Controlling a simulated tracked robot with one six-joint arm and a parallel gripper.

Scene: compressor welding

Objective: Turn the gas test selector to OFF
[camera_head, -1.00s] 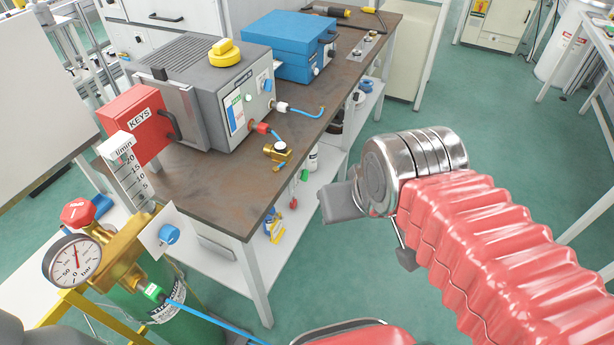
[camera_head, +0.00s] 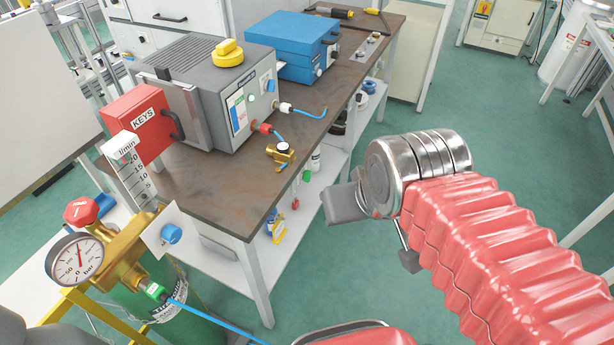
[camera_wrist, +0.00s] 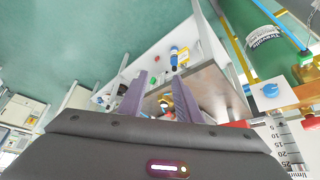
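A blue knob (camera_head: 171,233) sits on a white plate (camera_head: 157,240) beside a brass regulator on a green gas cylinder; it also shows in the wrist view (camera_wrist: 270,90). Another small blue knob (camera_head: 270,86) is on the front of a grey machine (camera_head: 215,95) on the bench. I cannot read a label that tells which is the gas test selector, nor any OFF mark. My gripper (camera_head: 345,206) is out over the floor to the right of the bench, apart from both knobs. In the wrist view its two fingers (camera_wrist: 158,92) are spread with nothing between them.
The brown bench (camera_head: 220,205) carries a red KEYS box (camera_head: 143,120), a blue case (camera_head: 294,48) and a small brass valve (camera_head: 281,154). A round gauge (camera_head: 73,259) and a blue hose (camera_head: 215,321) are at lower left. Floor (camera_head: 320,275) lies open between bench and arm.

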